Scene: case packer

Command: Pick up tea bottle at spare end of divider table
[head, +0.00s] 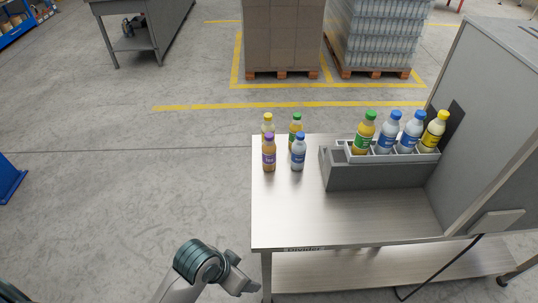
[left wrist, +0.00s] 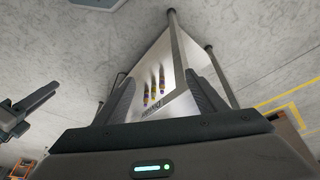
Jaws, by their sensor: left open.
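The tea bottle (head: 269,156), with amber contents, a purple label and a purple cap, stands upright at the left end of the divider table (head: 320,225). A blue-capped bottle (head: 298,155) stands just right of it. A yellow-capped bottle (head: 267,126) and a green-capped bottle (head: 295,128) stand behind. My left gripper (head: 243,279) is open and empty, low in front of the table's near left corner, well apart from the bottles. In the left wrist view its fingers (left wrist: 160,100) frame the distant table and small bottles. What looks like my right gripper (left wrist: 20,115) shows at that view's left edge.
A grey divider tray (head: 372,177) holds several bottles in a row on the table's right part. A tall grey machine housing (head: 490,110) stands at the right. The table front is bare. Loaded pallets (head: 283,74) stand behind, with open floor to the left.

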